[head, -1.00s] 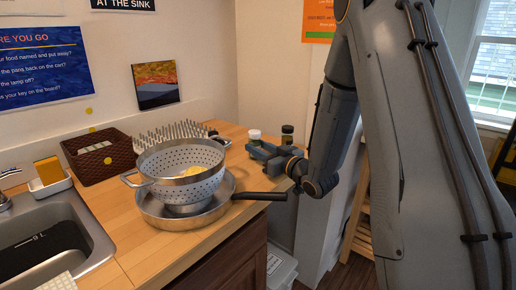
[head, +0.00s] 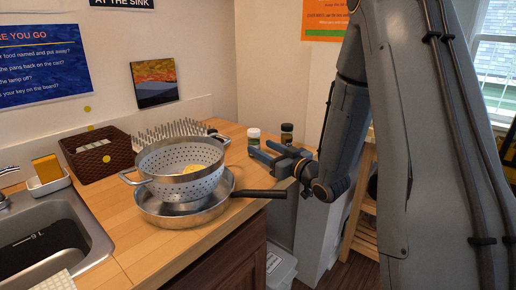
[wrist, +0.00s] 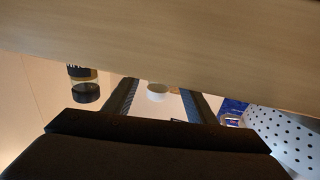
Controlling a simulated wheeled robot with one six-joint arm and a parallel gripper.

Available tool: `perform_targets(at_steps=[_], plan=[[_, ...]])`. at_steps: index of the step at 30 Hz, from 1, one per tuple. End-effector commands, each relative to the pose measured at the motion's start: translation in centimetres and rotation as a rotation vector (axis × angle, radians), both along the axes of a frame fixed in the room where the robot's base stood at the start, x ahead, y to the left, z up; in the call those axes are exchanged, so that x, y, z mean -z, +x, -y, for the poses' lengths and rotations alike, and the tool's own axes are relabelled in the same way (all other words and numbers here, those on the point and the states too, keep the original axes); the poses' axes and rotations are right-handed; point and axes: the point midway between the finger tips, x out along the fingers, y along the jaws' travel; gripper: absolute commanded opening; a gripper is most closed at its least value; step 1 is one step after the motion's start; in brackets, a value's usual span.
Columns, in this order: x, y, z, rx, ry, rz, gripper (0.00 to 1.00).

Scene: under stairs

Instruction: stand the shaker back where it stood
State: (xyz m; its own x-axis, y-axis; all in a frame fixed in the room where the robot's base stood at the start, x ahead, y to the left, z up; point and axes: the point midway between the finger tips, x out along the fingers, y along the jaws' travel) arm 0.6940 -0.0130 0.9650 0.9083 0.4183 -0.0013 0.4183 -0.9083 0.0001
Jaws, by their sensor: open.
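A small shaker with a white lid (head: 254,134) stands upright at the back right of the wooden counter. A similar jar with a dark lid (head: 287,133) stands to its right. My gripper (head: 260,148) is open and empty, its fingers just in front of the white-lidded shaker. In the wrist view, which looks upside down, the white lid (wrist: 157,91) shows between the open fingers, apart from both. Its body is mostly hidden there. The dark-lidded jar (wrist: 84,88) is outside the fingers, to the left.
A colander (head: 180,172) sits in a pan (head: 168,216), whose dark handle (head: 262,194) reaches right below my gripper. A spiked rack (head: 172,132) and a brown basket (head: 98,154) stand behind. The sink (head: 45,240) is at left. The counter's right edge lies under my gripper.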

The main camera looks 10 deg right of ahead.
Motion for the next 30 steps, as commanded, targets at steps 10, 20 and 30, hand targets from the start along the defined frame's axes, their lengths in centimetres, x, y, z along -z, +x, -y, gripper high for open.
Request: perform_targets(at_steps=[10,20,30], plan=[[0.0,-6.1,2.9,0.002,0.000,0.000,0.51],[0.0,-7.9,3.6,-0.001,0.000,0.001,0.51],[0.0,-7.9,3.6,-0.001,0.000,0.000,0.51]])
